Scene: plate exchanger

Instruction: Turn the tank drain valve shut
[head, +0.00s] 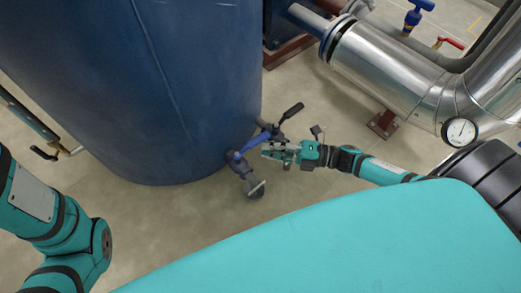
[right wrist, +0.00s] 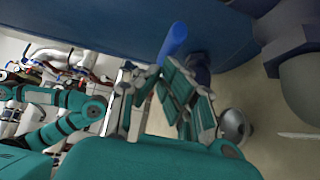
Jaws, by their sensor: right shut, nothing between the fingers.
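The large blue tank (head: 150,80) stands on the floor at the left and centre of the head view. In the right wrist view the blue lever (right wrist: 173,42) shows just beyond the fingers (right wrist: 172,88). Of my left arm only links show; its gripper is out of view.
A silver insulated pipe (head: 385,65) with a round gauge (head: 460,131) runs along the upper right. A blue-handled valve (head: 412,17) and a red lever (head: 450,43) lie farther back.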

